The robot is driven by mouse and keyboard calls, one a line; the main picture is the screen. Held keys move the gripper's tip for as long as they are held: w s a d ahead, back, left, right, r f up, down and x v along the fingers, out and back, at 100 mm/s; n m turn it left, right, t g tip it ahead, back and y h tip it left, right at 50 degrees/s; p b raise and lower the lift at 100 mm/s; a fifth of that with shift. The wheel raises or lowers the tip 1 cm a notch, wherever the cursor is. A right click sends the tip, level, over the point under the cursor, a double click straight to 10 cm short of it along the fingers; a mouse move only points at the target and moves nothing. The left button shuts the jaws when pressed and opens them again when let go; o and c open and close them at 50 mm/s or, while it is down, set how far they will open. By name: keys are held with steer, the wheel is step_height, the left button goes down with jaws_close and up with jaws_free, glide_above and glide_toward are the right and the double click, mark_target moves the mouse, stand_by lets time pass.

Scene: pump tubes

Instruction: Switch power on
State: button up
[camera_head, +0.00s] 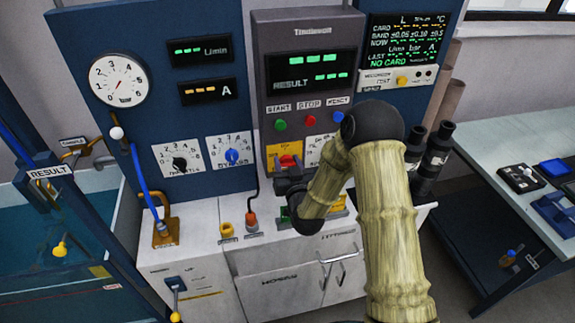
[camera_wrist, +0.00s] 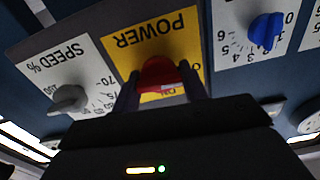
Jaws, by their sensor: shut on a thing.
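The red power switch (camera_wrist: 158,72) sits on a yellow plate (camera_wrist: 165,42) marked POWER, upside down in the wrist view. My gripper (camera_wrist: 158,82) has one finger on each side of the red switch and is shut on it. Part of an ON label shows just below the switch. In the head view the red switch (camera_head: 290,160) shows on the yellow plate at the lower left of the tall grey control column (camera_head: 310,33), with my gripper (camera_head: 289,172) right at it. The exact angle of the switch is partly hidden by my fingers.
A white SPEED dial (camera_wrist: 68,98) and a blue dial (camera_wrist: 265,30) flank the POWER plate in the wrist view. Green, red and blue buttons sit above it. The displays (camera_head: 310,72) are lit. A water tank (camera_head: 50,250) stands left, a side table (camera_head: 500,140) right.

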steer(key=m+b, duration=0.1)
steer(key=b, duration=0.1)
steer(key=m+b, duration=0.2)
steer(key=shift+d+f, duration=0.1)
steer(key=shift+f, duration=0.15)
steer(key=m+b, duration=0.4)
steer(key=m, duration=0.1)
steer(key=shift+d+m+b, duration=0.1)
steer(key=shift+m+b, duration=0.2)
steer(key=shift+m, duration=0.1)
steer(key=m+b, duration=0.3)
steer(key=m, duration=0.1)
steer(key=shift+m, duration=0.3)
steer(key=shift+m+b, duration=0.75)
steer(key=shift+m, duration=1.15)
steer(key=o, duration=1)
